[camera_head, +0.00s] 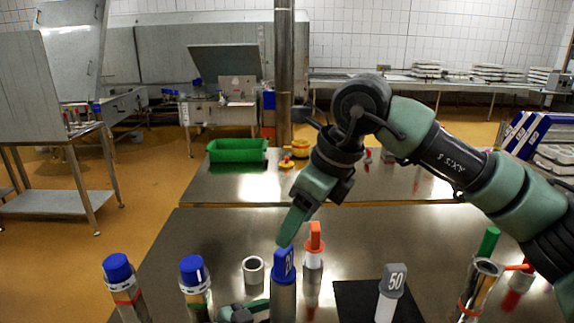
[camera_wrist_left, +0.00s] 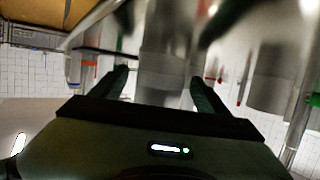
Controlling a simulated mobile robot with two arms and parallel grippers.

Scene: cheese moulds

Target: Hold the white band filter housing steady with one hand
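A housing with a blue block marked 20 (camera_head: 284,268) stands upright at the front middle of the near table. Another housing with a blue cap (camera_head: 193,272) and a pale band stands left of it. My left gripper (camera_head: 245,309) shows low between these two. In the left wrist view, its fingers (camera_wrist_left: 160,88) are apart, with a blurred grey cylinder (camera_wrist_left: 165,50) between or just beyond them and a narrow gap at left. My right gripper (camera_head: 285,238) points down at the 20 block; its fingers overlap, and contact is unclear.
A blue-capped, red-banded housing (camera_head: 122,285) stands at the left edge. An orange-topped piece (camera_head: 314,250), a grey ring (camera_head: 253,269), a piece marked 50 (camera_head: 391,288) and a metal cylinder (camera_head: 481,285) stand nearby. A green bin (camera_head: 238,151) is on the far table (camera_head: 215,185).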

